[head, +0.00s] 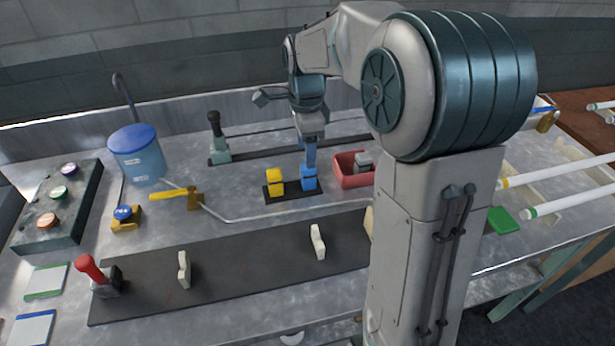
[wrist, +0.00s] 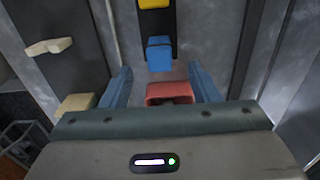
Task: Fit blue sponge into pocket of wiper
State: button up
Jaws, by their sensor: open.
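A blue block (head: 308,179), which looks like the blue sponge, sits at the right end of a short black strip (head: 291,190), beside a yellow block (head: 275,180). The blue block also shows in the wrist view (wrist: 159,54), ahead of my fingers. My gripper (head: 311,163) points down just above the blue block, its blue fingers apart. In the wrist view my gripper (wrist: 162,72) is open with nothing held. A red open-topped holder (head: 346,170) with a grey piece in it stands right of the strip. I cannot tell which thing is the wiper or see its pocket.
A blue-lidded bucket (head: 138,155) stands at the left, with a yellow-handled tool (head: 176,196) in front. A long dark plate (head: 240,272) with cream uprights runs along the front. A dark rail with a green-based handle (head: 218,150) lies behind. My arm hides part of the right side.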

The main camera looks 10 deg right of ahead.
aim_at(308, 176)
jog(key=f, duration=0.5)
jog(key=shift+d+f, duration=0.2)
jog(key=shift+f, duration=0.1)
jog(key=shift+c, duration=0.2)
jog(key=c, duration=1)
